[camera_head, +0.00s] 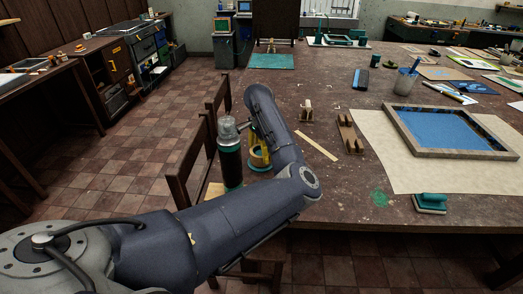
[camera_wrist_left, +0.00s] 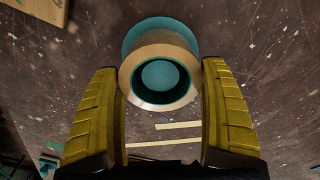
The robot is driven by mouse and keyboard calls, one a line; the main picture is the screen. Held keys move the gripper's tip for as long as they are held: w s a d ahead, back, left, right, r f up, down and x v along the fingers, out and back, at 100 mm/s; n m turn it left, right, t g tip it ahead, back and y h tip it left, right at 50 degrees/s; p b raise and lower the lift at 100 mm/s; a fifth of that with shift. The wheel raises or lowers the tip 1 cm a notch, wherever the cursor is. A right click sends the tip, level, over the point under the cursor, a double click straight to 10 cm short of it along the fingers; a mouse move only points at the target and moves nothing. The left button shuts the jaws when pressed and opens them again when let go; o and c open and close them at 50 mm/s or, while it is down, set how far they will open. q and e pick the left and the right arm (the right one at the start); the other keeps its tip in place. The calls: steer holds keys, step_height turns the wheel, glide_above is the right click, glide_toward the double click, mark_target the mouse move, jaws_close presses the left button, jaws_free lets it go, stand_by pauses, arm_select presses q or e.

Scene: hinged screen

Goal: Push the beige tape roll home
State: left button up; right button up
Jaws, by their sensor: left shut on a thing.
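The beige tape roll (camera_wrist_left: 137,80) has a teal core and sits between the two yellow fingers of my left gripper (camera_wrist_left: 160,72) in the left wrist view. The fingers are shut on its sides. A teal disc (camera_wrist_left: 155,24) shows beyond the roll; I cannot tell whether the roll touches it. In the head view, my left gripper (camera_head: 258,150) is at the left end of the table, partly hidden behind my arm, with yellow and teal parts showing. The roll cannot be made out clearly there. My right gripper is not in view.
A dark bottle (camera_head: 230,160) stands close left of my gripper. A pale strip (camera_head: 316,145), a wooden piece (camera_head: 349,136) and a small stand (camera_head: 306,112) lie right of my arm. A framed blue screen (camera_head: 450,130) and a teal-handled tool (camera_head: 430,203) are farther right.

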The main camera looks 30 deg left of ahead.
arm_select(q)
steer(key=shift+f, duration=0.55)
steer(key=o, duration=1.1)
step_height(320, 180, up, 12)
steer(key=shift+s, duration=0.2)
steer(key=shift+a, duration=0.1)
